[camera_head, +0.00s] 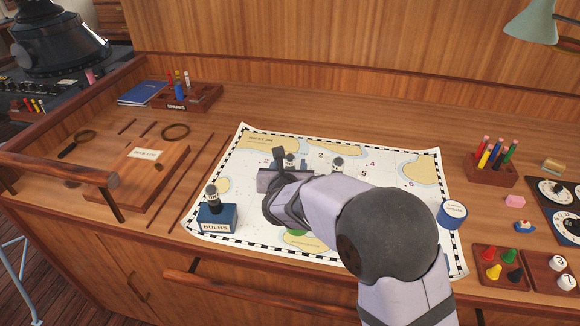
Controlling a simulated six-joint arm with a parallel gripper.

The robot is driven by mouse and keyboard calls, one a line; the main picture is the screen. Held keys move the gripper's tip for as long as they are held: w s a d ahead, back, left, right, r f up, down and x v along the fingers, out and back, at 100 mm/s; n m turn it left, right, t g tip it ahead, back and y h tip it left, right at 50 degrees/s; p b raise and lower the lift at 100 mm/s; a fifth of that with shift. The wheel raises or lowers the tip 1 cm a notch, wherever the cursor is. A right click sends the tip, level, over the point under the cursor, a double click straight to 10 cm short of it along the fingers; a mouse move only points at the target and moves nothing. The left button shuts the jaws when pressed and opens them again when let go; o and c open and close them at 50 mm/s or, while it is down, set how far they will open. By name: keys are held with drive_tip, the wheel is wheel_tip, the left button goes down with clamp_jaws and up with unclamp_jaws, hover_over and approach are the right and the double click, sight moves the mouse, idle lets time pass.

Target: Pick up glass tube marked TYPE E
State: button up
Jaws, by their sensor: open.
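Three small dark-topped tubes with pale labels show. One (213,193) stands upright in a blue block marked BULBS (217,219) at the chart's front left. Another (338,164) stands upright on the chart, right of my gripper. A third (291,160) is just behind my gripper and partly hidden by it. The labels are too small to read, so I cannot tell which tube is TYPE E. My gripper (281,160) is open over the middle of the chart, close to the partly hidden tube. I cannot tell whether they touch.
The tubes stand around a chart (385,160) on the wooden desk. A blue round tin (453,214) lies at its right edge. A pen holder (490,168) and game-piece trays (501,268) are at right. A wooden box (137,178) and a spares tray (205,97) are at left.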

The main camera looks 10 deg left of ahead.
sight(290, 161)
drive_tip(key=shift+f, duration=0.2)
drive_tip(key=shift+p+x, duration=0.45)
drive_tip(key=shift+x, duration=0.65)
drive_tip(key=shift+w, duration=0.1)
drive_tip(key=shift+p+x, duration=1.6)
drive_tip(key=shift+x, duration=0.9)
drive_tip(key=shift+a, duration=0.1)
drive_tip(key=shift+c, duration=0.2)
drive_tip(key=c, duration=1.1)
